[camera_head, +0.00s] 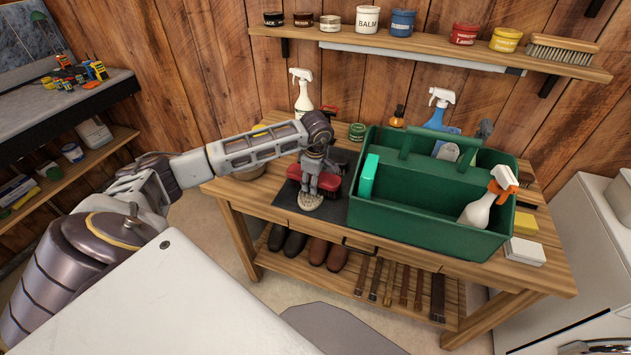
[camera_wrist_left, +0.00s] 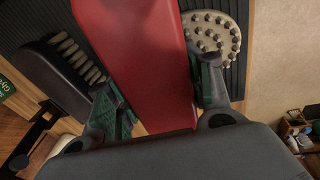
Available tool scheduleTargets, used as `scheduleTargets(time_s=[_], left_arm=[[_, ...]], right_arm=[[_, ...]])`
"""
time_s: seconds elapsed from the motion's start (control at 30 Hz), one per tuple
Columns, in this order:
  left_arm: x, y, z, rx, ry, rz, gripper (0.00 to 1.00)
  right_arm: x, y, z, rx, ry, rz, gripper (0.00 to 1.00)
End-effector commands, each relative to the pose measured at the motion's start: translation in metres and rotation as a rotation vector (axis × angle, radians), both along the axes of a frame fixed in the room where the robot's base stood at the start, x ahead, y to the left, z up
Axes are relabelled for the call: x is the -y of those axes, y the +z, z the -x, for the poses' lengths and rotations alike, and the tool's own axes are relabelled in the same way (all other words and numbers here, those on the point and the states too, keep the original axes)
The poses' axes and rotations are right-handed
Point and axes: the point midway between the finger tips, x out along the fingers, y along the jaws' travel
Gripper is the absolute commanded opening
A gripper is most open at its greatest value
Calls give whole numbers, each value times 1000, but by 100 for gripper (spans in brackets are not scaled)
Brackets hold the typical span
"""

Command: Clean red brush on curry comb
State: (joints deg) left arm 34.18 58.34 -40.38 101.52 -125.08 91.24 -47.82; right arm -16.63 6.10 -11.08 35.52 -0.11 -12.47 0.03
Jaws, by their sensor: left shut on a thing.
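The red brush (camera_head: 329,181) is in my left gripper (camera_head: 316,180), above the dark mat (camera_head: 288,205) on the wooden workbench. In the left wrist view the red brush (camera_wrist_left: 140,55) fills the space between the two green-padded fingers, and my left gripper (camera_wrist_left: 158,98) is shut on it. The curry comb (camera_wrist_left: 214,36), pale with rounded nubs facing up, lies on the ribbed mat close beside the brush; it also shows in the head view (camera_head: 309,201). The brush's bristles are hidden, and I cannot tell whether it touches the comb. My right gripper is not in view.
A large green tote (camera_head: 425,232) stands right of the mat, with a spray bottle (camera_head: 488,197) inside. A dark brush (camera_wrist_left: 55,78) with pale bristles lies left of the red brush in the wrist view. Bottles stand at the back, below a wall shelf (camera_head: 430,50).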

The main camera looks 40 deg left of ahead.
Motion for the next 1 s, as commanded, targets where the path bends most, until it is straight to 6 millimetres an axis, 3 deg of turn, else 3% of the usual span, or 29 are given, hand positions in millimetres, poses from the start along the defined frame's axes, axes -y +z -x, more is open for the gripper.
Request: scheduleTargets(time_s=[0.27,0.37,0.67,1.0], left_arm=[[-6,6,-1,1,6,-1,17],[-9,23,-2,6,7,-2,17],[-13,35,-1,3,11,-1,17],[-24,67,0,3,20,-1,17]], right_arm=[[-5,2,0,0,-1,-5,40],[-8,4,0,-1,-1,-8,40],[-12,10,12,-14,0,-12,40],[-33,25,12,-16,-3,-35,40]])
